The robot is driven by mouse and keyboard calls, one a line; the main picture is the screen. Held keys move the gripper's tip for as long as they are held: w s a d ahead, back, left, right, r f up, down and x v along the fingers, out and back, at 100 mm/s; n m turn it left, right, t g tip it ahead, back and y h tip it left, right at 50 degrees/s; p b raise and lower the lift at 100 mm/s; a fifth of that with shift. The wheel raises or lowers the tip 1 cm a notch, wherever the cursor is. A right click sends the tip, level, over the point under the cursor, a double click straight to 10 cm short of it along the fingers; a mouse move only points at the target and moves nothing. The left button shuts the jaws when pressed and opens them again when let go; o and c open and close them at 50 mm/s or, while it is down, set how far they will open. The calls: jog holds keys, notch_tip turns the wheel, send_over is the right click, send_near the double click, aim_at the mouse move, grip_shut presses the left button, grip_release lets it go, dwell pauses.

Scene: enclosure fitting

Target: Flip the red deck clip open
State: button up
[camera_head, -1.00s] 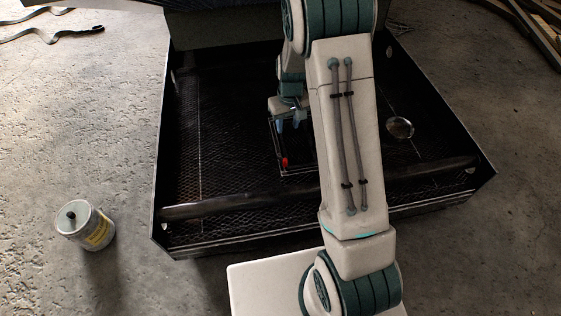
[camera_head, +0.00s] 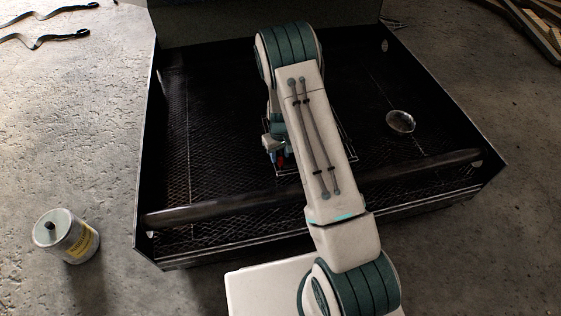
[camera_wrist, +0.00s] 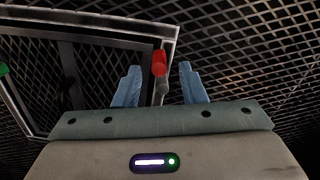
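The red deck clip (camera_wrist: 159,63) shows in the wrist view at the edge of a metal frame, with a grey stem below it. My gripper (camera_wrist: 158,68) is open, with one blue finger on each side of the clip and a visible gap on both sides. In the head view the red clip (camera_head: 280,161) is a small spot just below my gripper (camera_head: 277,154), which is mostly hidden by my arm. I cannot tell whether the clip is raised or flat.
The rectangular frame (camera_wrist: 100,27) lies on a mesh floor inside a black walled enclosure (camera_head: 165,120). A dark bar (camera_head: 230,206) crosses its near side. A round glassy disc (camera_head: 400,122) lies to the right. A green piece (camera_wrist: 3,69) sits at the frame's left. A can (camera_head: 66,237) stands outside.

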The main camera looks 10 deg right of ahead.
aim_at(280, 157)
jog(key=shift+f+b, duration=0.3)
jog(key=shift+f, duration=1.2)
jog(key=shift+c, duration=0.3)
grip_shut()
jog(key=shift+s+a+m+p, duration=0.1)
jog(key=shift+a+m+p, duration=0.2)
jog(key=shift+m, duration=0.45)
jog(key=shift+a+m+p, duration=0.15)
jog(key=shift+a+m, duration=0.15)
jog(key=shift+m, duration=0.45)
jog(key=shift+o, duration=0.3)
grip_release()
